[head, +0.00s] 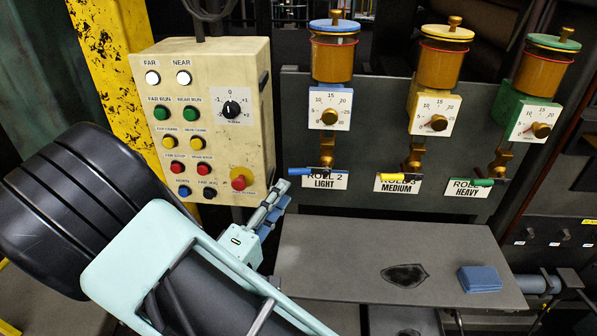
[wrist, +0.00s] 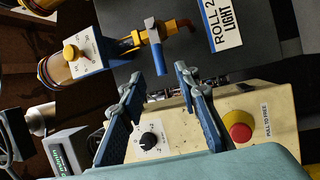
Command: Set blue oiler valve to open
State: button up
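The blue oiler (head: 332,55) is the left one of three on the grey panel, with an amber reservoir, blue cap and white dial. Its blue valve lever (head: 300,171) points left, crosswise to the brass outlet (head: 327,155), above the "ROLL 2 LIGHT" label. In the wrist view the scene is turned sideways, and the blue lever (wrist: 158,58) shows beyond the gap between my fingertips. My gripper (wrist: 157,82) is open and empty. In the head view my gripper (head: 272,203) is below and left of the lever, apart from it.
The beige control box (head: 215,130) stands close to my gripper at left, with a red emergency button (head: 239,182). A yellow-lever oiler (head: 441,70) and green-lever oiler (head: 540,80) are at right. A grey shelf (head: 330,250) lies below, holding blue cloths (head: 480,279).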

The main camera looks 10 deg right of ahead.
aim_at(297, 174)
jog(key=x, duration=0.9)
jog(key=shift+s, duration=0.1)
jog(key=shift+c, duration=0.6)
grip_shut()
